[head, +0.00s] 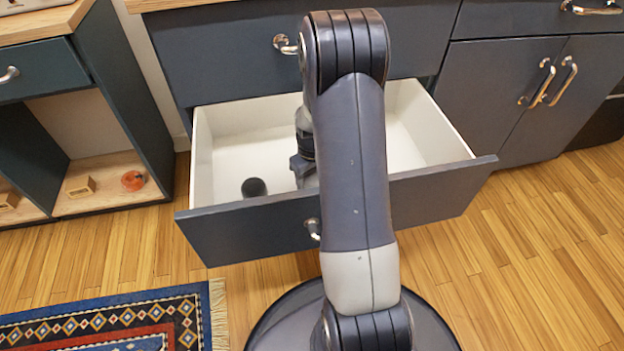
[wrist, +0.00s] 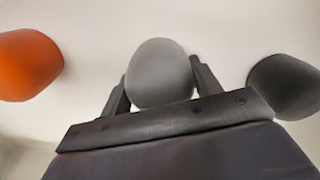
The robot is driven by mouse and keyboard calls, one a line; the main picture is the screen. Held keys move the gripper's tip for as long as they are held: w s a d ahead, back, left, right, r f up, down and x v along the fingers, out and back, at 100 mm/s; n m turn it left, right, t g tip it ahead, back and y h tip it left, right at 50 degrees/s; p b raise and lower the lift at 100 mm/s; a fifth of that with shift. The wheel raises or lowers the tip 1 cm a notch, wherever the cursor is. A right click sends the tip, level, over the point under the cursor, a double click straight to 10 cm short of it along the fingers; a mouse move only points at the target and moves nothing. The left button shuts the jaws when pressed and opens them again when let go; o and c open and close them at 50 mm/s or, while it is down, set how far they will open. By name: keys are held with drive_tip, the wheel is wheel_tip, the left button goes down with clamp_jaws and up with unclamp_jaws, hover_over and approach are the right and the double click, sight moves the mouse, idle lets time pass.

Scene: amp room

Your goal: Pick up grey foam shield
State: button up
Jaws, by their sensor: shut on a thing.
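The grey foam shield (wrist: 160,72) is a rounded light grey piece between the two fingers of my gripper (wrist: 161,84) in the wrist view. The fingers are shut on it, one on each side. In the head view my gripper (head: 303,170) reaches down inside the open white-lined drawer (head: 232,121), and my arm hides the shield. I cannot tell whether the shield still touches the drawer floor.
A dark foam piece (head: 254,187) lies in the drawer near its front wall; a dark piece (wrist: 287,87) also shows right of my gripper. An orange piece (wrist: 28,65) is at the left. The drawer front (head: 430,195) and side walls surround my gripper.

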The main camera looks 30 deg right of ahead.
drive_tip(key=shift+c, duration=0.8)
drive_tip(key=shift+r, duration=0.15)
wheel_tip(320, 180, up, 10)
drive_tip(key=p, duration=0.4)
